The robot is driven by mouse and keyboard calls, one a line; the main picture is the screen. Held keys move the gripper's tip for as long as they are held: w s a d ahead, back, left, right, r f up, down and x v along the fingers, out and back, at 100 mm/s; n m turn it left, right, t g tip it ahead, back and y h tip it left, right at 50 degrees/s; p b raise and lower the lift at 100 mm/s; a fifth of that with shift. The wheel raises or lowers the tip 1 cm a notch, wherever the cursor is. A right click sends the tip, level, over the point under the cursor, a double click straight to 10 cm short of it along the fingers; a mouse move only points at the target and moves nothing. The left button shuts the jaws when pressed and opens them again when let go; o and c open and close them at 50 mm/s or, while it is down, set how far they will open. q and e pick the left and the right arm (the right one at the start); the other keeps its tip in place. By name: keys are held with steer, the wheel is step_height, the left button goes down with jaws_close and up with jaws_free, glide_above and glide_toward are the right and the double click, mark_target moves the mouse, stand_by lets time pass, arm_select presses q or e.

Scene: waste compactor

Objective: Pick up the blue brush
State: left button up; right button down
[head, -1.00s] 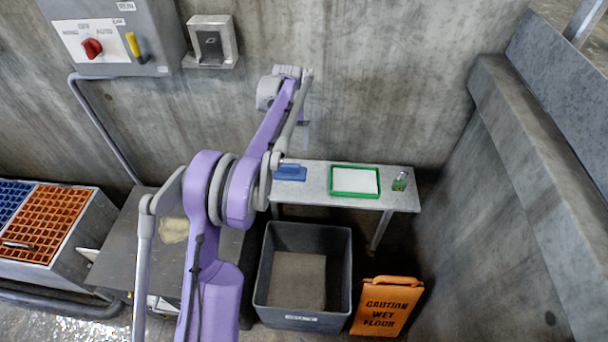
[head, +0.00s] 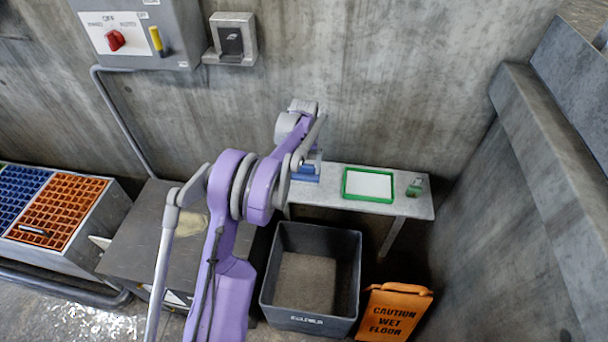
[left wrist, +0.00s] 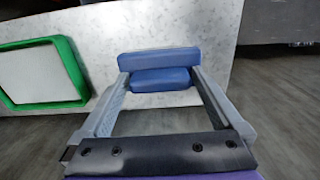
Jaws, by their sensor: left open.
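The blue brush (head: 305,175) lies on the left part of the narrow grey table, partly hidden by my arm in the head view. In the left wrist view the blue brush (left wrist: 158,60) shows as two blue parts, one behind the other. My left gripper (left wrist: 160,78) is open, its grey fingers reaching to either side of the nearer blue part. I cannot tell whether they touch it. In the head view my left gripper (head: 317,157) is small and close above the brush. My right gripper is not in view.
The table (head: 333,191) also holds a green-rimmed white tray (head: 346,184) and a small green item (head: 414,187). A grey bin (head: 267,289) and an orange wet-floor sign (head: 395,311) stand in front. A concrete wall (head: 400,80) rises behind.

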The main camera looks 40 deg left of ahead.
arm_select(q)
steer(key=c, duration=1.4)
step_height(320, 180, up, 10)
steer(key=shift+r+p, duration=0.1)
steer(key=shift+p, duration=0.25)
